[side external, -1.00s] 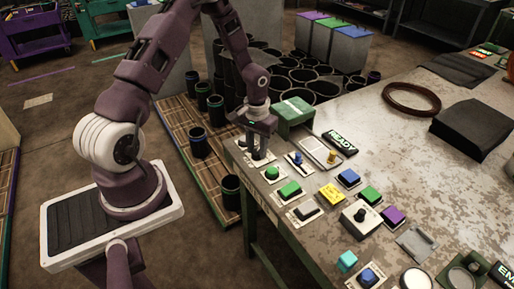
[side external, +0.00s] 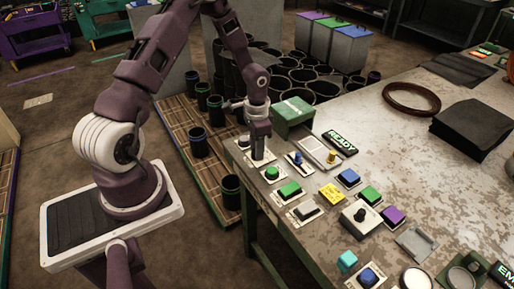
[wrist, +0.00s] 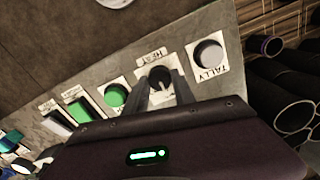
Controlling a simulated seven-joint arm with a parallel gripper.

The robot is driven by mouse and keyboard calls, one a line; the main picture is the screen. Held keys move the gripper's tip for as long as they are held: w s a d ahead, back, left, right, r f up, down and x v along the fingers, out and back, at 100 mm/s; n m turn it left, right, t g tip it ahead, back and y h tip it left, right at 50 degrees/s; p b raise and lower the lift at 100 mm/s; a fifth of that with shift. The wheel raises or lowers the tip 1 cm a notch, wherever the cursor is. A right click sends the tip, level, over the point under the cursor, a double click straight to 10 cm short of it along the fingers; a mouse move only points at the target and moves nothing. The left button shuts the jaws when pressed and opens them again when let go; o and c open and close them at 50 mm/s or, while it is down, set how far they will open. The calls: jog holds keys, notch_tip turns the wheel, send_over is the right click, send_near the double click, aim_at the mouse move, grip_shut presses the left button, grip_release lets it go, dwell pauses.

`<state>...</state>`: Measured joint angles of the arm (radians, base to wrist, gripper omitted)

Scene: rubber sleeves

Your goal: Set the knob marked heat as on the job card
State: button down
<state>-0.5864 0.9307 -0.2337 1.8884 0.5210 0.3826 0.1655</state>
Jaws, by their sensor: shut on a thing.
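The heat knob (wrist: 160,76) is a dark knob on a white plate, with a HEAT label (wrist: 151,55) beside it in the wrist view. My gripper (wrist: 161,88) is shut on this knob, one finger on each side. In the side view my gripper (side external: 260,152) points down onto the white plate at the table's near left corner, and its fingers hide the knob. The knob's pointer and scale marks are too small or covered to read.
A grey round TALLY button (wrist: 208,54) sits beside the knob. A green button (wrist: 115,96) is on the other side. A green box (side external: 294,117) stands close behind my gripper. A blue-topped control (side external: 296,158) and a READY sign (side external: 340,143) are nearby.

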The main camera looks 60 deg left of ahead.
dwell(0.5)
jog(key=c, duration=1)
grip_release()
jog(key=shift+c, duration=0.2)
jog(key=shift+r, duration=0.1)
notch_tip(320, 180, up, 7)
jog(key=shift+r, duration=0.1)
notch_tip(320, 180, up, 7)
jog(key=y, duration=0.1)
send_over(258, 163)
jog(key=s+d+r+t+y, duration=0.1)
jog(key=s+d+r, duration=0.2)
jog(key=r, duration=0.2)
jog(key=s+d+r+t, duration=0.1)
jog(key=s+d+r, duration=0.15)
jog(key=r, duration=0.25)
jog(key=s+d+r+n+t+h, duration=0.1)
jog(key=s+d+r, duration=0.2)
jog(key=s, duration=0.4)
jog(key=s+d+r+n+t+h, duration=0.1)
jog(key=s+d+r+t, duration=0.1)
jog(key=s+d+r, duration=0.2)
jog(key=s+d, duration=0.1)
jog(key=s, duration=0.2)
jog(key=shift+d+t, duration=0.25)
jog(key=shift+t, duration=0.05)
